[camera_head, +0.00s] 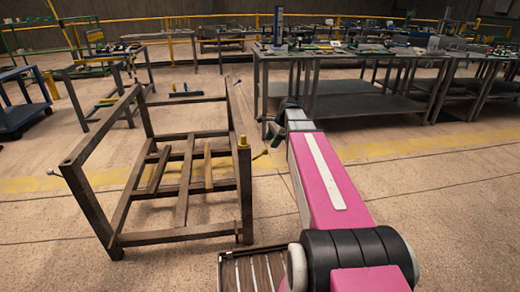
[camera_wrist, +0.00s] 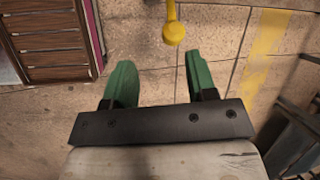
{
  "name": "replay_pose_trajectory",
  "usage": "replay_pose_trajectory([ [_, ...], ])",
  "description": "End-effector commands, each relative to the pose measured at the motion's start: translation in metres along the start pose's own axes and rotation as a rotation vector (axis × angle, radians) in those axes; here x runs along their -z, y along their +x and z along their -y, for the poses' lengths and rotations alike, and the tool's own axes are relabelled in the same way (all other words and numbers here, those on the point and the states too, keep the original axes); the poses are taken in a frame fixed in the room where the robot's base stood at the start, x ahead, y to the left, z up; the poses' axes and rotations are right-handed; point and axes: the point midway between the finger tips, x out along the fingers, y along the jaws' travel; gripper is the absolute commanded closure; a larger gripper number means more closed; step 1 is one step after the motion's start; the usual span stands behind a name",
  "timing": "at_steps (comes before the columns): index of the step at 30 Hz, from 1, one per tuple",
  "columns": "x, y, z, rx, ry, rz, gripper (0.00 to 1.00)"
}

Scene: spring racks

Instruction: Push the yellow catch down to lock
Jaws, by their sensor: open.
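The yellow catch (camera_head: 260,154) sticks out to the right from the right post of the brown metal rack (camera_head: 186,232). In the wrist view, its rounded yellow end (camera_wrist: 173,32) hangs from the top edge over the floor. My gripper (camera_wrist: 159,60) is open, with two green fingers spread wide and nothing between them. The catch's end is ahead of the fingertips, nearer the right finger, and looks apart from both. In the head view, my gripper (camera_head: 271,130) is small and dark at the end of my pink arm, close to the catch.
Grey workbenches (camera_head: 345,107) loaded with parts stand behind and to the right. A blue cart (camera_head: 20,114) is at the far left. Open floor with a yellow line lies between rack and benches.

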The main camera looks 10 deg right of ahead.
Motion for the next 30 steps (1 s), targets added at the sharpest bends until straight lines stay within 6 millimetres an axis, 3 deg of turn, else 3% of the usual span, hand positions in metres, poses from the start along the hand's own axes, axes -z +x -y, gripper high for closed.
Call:
replay_pose_trajectory([
  [3,0.001,-0.009,0.009,0.01,0.057,0.016,0.48],
  [7,0.0,-0.002,0.009,0.009,0.069,0.019,0.48],
  [21,-0.001,0.071,0.01,0.008,0.065,0.018,0.48],
  [30,-0.001,0.096,0.01,0.009,0.064,0.017,0.48],
])
